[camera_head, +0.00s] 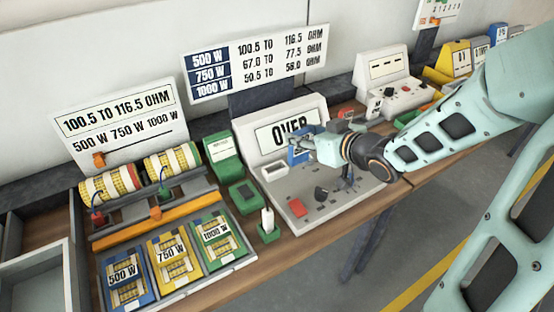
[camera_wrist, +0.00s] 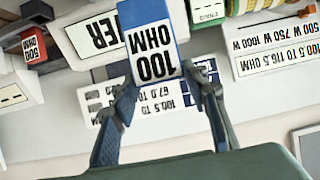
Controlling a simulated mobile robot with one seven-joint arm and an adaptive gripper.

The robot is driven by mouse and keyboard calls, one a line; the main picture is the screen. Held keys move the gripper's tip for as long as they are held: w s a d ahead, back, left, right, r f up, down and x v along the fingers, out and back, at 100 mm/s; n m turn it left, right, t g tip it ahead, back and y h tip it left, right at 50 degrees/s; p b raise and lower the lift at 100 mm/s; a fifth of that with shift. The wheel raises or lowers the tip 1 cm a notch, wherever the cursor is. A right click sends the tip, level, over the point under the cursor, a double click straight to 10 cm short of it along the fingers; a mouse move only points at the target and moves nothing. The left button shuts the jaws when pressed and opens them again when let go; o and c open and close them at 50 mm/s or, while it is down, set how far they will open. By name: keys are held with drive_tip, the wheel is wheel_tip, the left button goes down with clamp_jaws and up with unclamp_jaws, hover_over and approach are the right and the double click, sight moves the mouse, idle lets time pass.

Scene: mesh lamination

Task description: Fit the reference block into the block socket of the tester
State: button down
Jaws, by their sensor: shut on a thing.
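The reference block is blue with a white "100 OHM" label (camera_wrist: 152,45). In the head view it shows as a small blue piece (camera_head: 297,155) at my gripper. My gripper (camera_head: 308,150) is shut on the block; its two fingers (camera_wrist: 165,92) press on the block's sides in the wrist view. The tester (camera_head: 290,205) is a pale grey console with a display reading "OVER". It stands right of the green pieces, and the block is held above it, in front of the display. My arm covers the tester's right part. I cannot tell which recess is the block socket.
A red "500 OHM" block (camera_wrist: 33,45) stands beyond the tester. Wire-wound cylinders (camera_head: 140,173) and a tray of blue, yellow and green cards (camera_head: 205,275) lie left. A white candle-like piece (camera_head: 267,220) stands at the tester's front left. A second console (camera_head: 392,85) is behind right.

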drive_tip(key=w+a+f+b, duration=0.1)
drive_tip(key=a+f, duration=0.1)
drive_tip(key=f, duration=0.1)
drive_tip(key=w+a+f+b, duration=0.1)
drive_tip(key=w+a+f, duration=0.1)
drive_tip(key=f, duration=0.1)
drive_tip(key=w+a+f+b, duration=0.1)
drive_tip(key=w+a+f, duration=0.1)
drive_tip(key=f, duration=0.2)
drive_tip(key=shift+a+b, duration=0.35)
drive_tip(key=shift+s+d+f, duration=0.1)
drive_tip(key=shift+s+f, duration=0.1)
drive_tip(key=shift+f, duration=0.35)
drive_tip(key=c, duration=1.5)
unclamp_jaws()
drive_tip(key=shift+o, duration=1.3)
drive_tip(key=shift+w+f, duration=0.15)
drive_tip(key=shift+w, duration=0.15)
drive_tip(key=shift+o, duration=0.5)
drive_tip(key=shift+r, duration=0.3)
